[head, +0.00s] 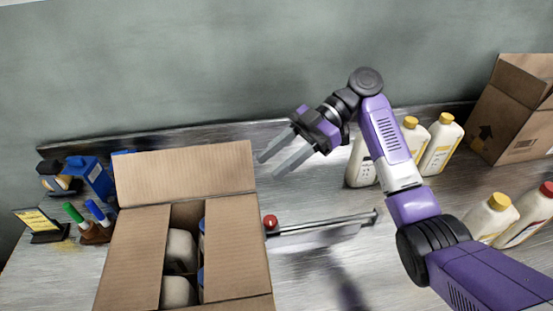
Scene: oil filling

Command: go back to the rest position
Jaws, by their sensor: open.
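My gripper (276,160) is open and empty, with its two grey fingers apart and pointing down to the left. It is in the air just right of the raised back flap of an open cardboard box (133,254). My purple arm reaches in from the lower right and bends at the elbow above the table. White bottles (180,250) stand inside the box, partly hidden by its flaps and walls.
On the right are several white bottles with yellow caps (443,140), one red-capped bottle (531,218) and another cardboard box (515,110). A metal bar with a red knob (271,222) lies mid-table. Markers (95,211) and a blue item (90,176) stand left.

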